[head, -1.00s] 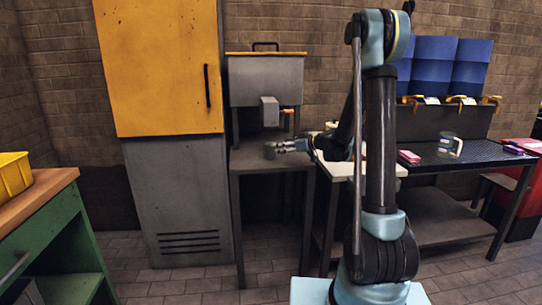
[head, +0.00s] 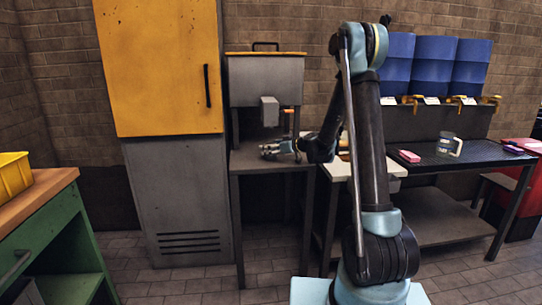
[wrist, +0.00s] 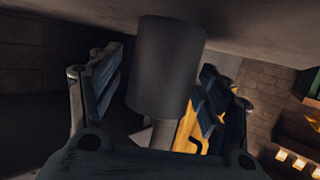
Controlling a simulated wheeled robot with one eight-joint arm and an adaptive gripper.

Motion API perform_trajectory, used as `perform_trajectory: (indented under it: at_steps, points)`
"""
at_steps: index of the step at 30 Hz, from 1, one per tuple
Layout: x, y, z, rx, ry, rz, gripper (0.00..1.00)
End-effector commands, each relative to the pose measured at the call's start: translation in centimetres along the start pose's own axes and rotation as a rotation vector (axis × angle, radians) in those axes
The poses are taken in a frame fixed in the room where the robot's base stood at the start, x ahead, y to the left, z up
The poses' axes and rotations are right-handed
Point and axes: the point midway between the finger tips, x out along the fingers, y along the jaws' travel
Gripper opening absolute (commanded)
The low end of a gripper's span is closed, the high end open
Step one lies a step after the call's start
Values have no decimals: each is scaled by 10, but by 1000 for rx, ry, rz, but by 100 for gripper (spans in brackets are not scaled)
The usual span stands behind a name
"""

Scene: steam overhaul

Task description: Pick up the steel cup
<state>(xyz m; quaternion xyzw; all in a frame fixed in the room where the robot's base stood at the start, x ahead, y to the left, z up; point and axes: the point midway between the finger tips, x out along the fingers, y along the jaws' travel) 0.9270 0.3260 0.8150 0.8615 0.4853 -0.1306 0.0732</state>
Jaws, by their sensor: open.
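The steel cup (wrist: 166,62) is a plain grey cylinder in the wrist view. It stands between the two blue-padded fingers of my gripper (wrist: 158,80), with one finger on either side. My gripper is open, and a dark gap shows between the left finger and the cup; on the right I cannot tell whether the finger touches. In the head view my gripper (head: 268,152) is low over the small grey table (head: 262,167), and it hides most or all of the cup there.
A grey machine with a yellow lid (head: 265,80) stands at the table's back, its spout box (head: 269,111) above my gripper. A tall yellow-and-grey cabinet (head: 160,70) stands left. To the right, a dark bench (head: 470,152) holds a clear jug (head: 449,145) and a pink block (head: 409,156).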

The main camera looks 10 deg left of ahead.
Motion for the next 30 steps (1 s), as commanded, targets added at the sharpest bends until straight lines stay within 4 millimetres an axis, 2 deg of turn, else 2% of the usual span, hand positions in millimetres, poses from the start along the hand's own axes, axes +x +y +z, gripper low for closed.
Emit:
perform_trajectory:
  at_steps: [2, 9, 11, 12, 20, 25, 30]
  points:
    - [0, 0, 0, 0, 0, 0, 68]
    - [0, 0, 0, 0, 0, 0, 14]
    - [0, 0, 0, 0, 0, 0, 14]
    - [-1, 0, 0, 0, 0, 0, 9]
    - [-1, 0, -2, 0, 0, 0, 9]
    - [-5, 0, -14, 0, 0, 0, 9]
    - [-12, 0, -34, 0, 0, 0, 9]
